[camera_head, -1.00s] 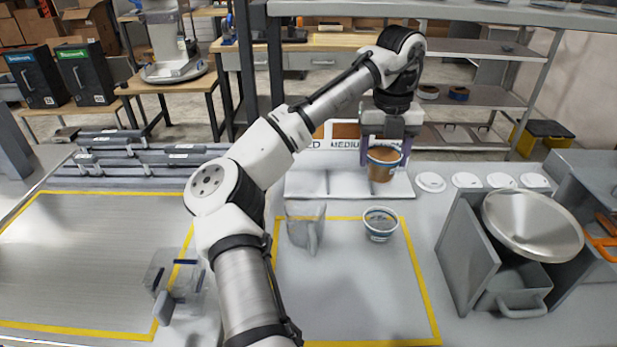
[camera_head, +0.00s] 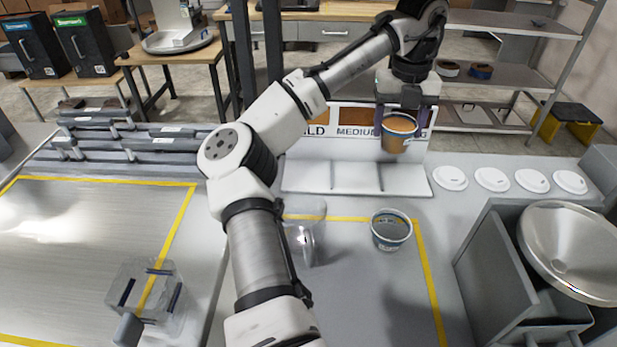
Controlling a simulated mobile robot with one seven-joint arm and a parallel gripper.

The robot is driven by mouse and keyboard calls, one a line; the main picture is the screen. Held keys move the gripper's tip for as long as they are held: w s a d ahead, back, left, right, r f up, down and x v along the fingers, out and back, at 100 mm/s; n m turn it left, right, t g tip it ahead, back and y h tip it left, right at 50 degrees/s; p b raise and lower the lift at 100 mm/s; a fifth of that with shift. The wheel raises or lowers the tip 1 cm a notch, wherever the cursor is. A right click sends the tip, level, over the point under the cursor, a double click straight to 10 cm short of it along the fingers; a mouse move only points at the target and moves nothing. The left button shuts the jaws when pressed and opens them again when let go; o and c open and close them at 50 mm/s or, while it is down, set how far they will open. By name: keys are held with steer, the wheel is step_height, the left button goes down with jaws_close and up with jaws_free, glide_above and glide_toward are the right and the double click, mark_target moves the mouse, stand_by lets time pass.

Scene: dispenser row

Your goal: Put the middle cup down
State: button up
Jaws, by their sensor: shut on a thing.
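My gripper (camera_head: 402,106) is shut on a brown-orange cup with a blue and white rim (camera_head: 398,132). It holds the cup upright in the air, in front of the sign panel at the back of the counter, above the white tray (camera_head: 402,180). The sign reads "MEDIUM" (camera_head: 357,132), with part of another word ending in "LD" to its left. The cup covers part of the sign. A second cup (camera_head: 391,232), with a blue and white band and a grey inside, stands on the counter inside the yellow outline, apart from my gripper.
A clear pitcher (camera_head: 304,240) stands left of the standing cup, and a clear container (camera_head: 147,295) stands at front left. Several white lids (camera_head: 492,180) lie right of the tray. A grey box with a steel pan (camera_head: 572,248) is at right. The tray looks empty.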

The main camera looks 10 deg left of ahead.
mark_target(394, 143)
step_height(394, 143, down, 5)
steer(key=b, duration=0.3)
steer(key=shift+r, duration=0.2)
steer(key=s+a+p, duration=0.1)
steer(key=a, duration=0.4)
steer(key=s+a+p, duration=0.1)
steer(key=a, duration=0.5)
steer(key=s+a, duration=0.1)
steer(key=a, duration=0.4)
steer(key=shift+s+a+p, duration=0.2)
steer(key=shift+a+p, duration=0.1)
steer(key=shift+p, duration=0.1)
steer(key=f, duration=0.1)
steer(key=a+f+p, duration=0.1)
steer(key=f, duration=0.1)
steer(key=shift+s, duration=0.1)
steer(key=shift+f, duration=0.3)
steer(key=shift+f, duration=0.15)
steer(key=o, duration=1.2)
